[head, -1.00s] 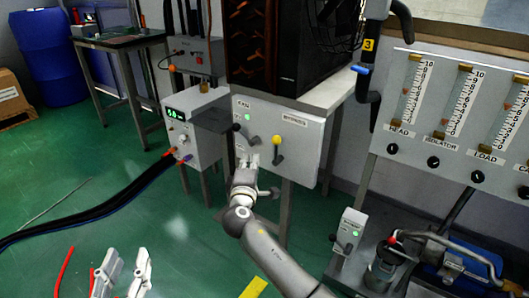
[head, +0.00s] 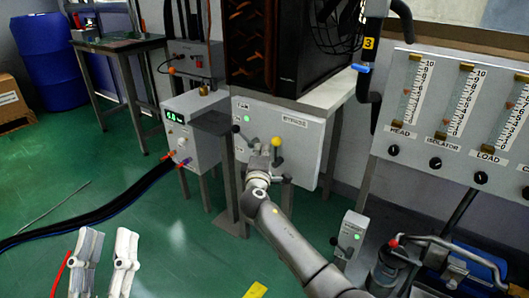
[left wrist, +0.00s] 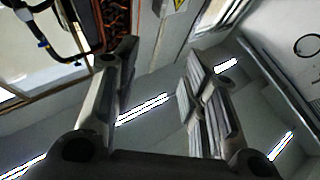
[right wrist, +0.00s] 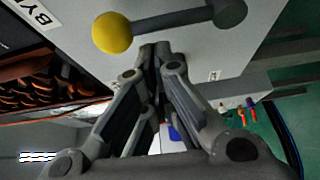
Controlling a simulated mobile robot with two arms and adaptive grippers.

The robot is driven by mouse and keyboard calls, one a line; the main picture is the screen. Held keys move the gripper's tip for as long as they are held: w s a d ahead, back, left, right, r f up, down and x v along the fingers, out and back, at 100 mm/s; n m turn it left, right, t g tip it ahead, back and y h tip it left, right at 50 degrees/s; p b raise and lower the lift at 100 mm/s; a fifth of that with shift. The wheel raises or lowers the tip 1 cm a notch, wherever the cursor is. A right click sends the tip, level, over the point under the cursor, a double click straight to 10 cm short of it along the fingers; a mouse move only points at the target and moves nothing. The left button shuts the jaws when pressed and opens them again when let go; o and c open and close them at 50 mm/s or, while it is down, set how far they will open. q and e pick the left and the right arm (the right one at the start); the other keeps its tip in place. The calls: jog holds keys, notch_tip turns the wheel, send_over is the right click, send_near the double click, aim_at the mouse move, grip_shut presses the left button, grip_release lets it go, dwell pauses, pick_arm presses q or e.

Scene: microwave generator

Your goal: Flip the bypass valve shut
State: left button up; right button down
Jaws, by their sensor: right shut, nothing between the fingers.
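The bypass valve is a lever with a yellow knob (head: 277,142) on a light grey panel (head: 308,150), under a BYPASS label (head: 294,121). The knob is at the upper end and the lever hangs below it, partly hidden by my right gripper. My right gripper (head: 263,147) is shut and empty, just left of the knob. In the right wrist view the yellow knob (right wrist: 111,33) and its grey lever (right wrist: 178,20) lie just past the shut fingertips (right wrist: 155,50); contact cannot be told. My left gripper (head: 105,240) is open and empty, far left and low.
A fan lever with a black knob (head: 236,129) sits left of the bypass on the same panel. A control box with a green display (head: 185,125) stands further left, with dark hoses.

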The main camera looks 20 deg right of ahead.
jog(key=shift+s+d, duration=0.25)
jog(key=shift+d, duration=0.05)
jog(key=shift+f, duration=0.1)
